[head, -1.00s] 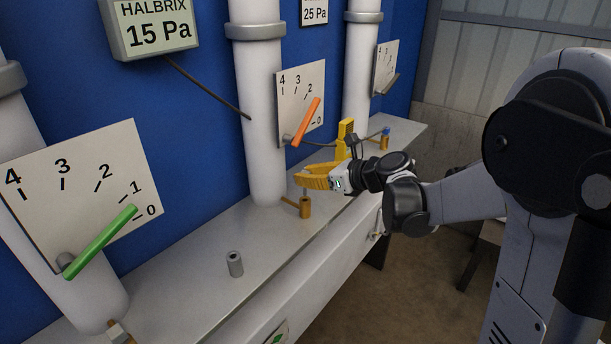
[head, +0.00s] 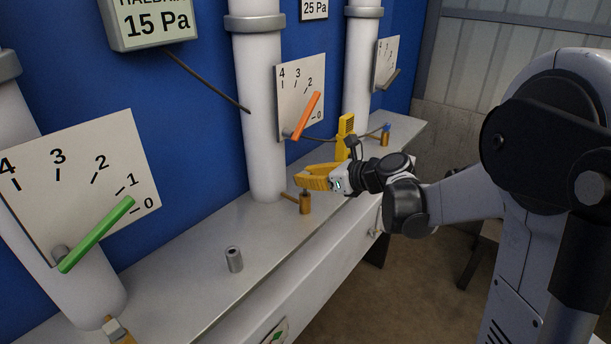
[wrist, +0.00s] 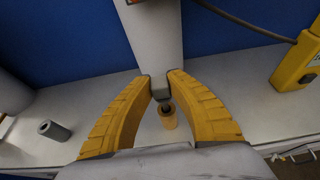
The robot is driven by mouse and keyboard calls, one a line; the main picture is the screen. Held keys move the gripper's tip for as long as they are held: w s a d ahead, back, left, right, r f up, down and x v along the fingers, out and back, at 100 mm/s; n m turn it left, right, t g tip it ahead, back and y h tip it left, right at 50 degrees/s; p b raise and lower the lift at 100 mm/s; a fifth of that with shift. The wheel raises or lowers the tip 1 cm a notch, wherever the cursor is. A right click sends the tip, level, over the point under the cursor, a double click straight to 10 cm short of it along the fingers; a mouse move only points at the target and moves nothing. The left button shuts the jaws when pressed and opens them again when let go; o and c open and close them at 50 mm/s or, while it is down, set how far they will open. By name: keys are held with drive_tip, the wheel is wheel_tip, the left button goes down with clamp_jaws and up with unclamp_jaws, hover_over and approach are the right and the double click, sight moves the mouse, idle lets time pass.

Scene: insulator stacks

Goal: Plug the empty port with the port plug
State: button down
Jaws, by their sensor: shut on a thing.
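My gripper (head: 302,180) has yellow fingers, and in the wrist view its tips (wrist: 159,84) are closed on a small grey piece, the port plug (wrist: 161,95). The fingers hide most of the plug. The brass port (head: 305,205) is an upright cylinder with a side pipe, on the shelf beside the middle white column. In the wrist view the port (wrist: 168,119) shows a dark opening just below the plug. The plug is over or at the port's mouth; I cannot tell whether it has entered.
A blue-topped brass port (head: 385,136) is farther back. A yellow device (head: 345,135) with a cable stands behind my gripper. Lever gauges hang above; the shelf between cylinder and port is clear.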

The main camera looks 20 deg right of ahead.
drive_tip(key=shift+f+b, duration=1.25)
drive_tip(key=shift+f, duration=0.4)
drive_tip(key=c, duration=1.3)
unclamp_jaws()
drive_tip(key=v, duration=1.2)
